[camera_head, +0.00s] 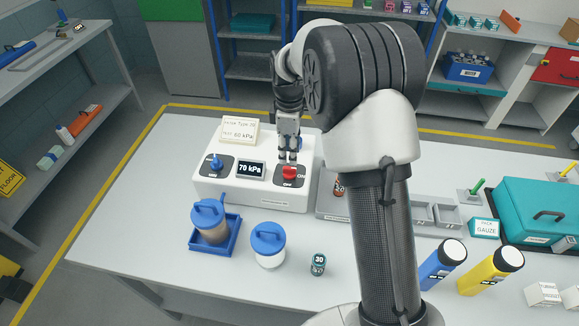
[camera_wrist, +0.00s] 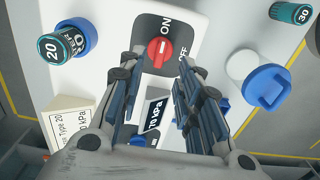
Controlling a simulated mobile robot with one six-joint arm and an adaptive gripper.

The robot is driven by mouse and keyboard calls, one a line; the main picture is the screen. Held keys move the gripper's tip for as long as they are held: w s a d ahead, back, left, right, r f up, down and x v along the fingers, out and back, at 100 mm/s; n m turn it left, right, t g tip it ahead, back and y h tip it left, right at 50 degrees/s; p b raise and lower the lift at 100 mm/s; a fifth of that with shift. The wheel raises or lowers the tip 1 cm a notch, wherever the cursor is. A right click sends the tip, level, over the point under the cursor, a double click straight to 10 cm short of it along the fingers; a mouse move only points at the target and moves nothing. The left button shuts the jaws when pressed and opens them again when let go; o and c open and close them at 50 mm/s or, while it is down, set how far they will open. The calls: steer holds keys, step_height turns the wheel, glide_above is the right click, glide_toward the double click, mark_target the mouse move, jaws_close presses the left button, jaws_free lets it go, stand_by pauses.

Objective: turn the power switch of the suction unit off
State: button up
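The suction unit (camera_head: 215,188) is a white box on the table. Its power switch is a red knob (camera_head: 289,172) on a dark plate at the right of the front panel, marked ON and OFF. In the wrist view, the white mark on the red knob (camera_wrist: 159,50) points about toward ON. My gripper (camera_head: 287,157) is above and just behind the knob, pointing down. In the wrist view, its fingers (camera_wrist: 160,62) are apart, with the knob showing between their tips and nothing held. I cannot tell whether a fingertip touches the knob.
A display (camera_head: 251,169) reads 70 kPa, beside a blue knob (camera_head: 216,163). A note card (camera_head: 240,131) stands behind. Blue-lidded jars (camera_head: 267,246) and a small 30-marked cylinder (camera_head: 318,264) stand in front. A grey tray (camera_head: 328,207) is close to the right.

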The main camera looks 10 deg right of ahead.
mark_target(290, 167)
step_height(290, 167, down, 6)
steer(key=shift+f+b, duration=0.1)
steer(key=shift+b, duration=0.3)
steer(key=shift+c, duration=0.2)
jaws_close()
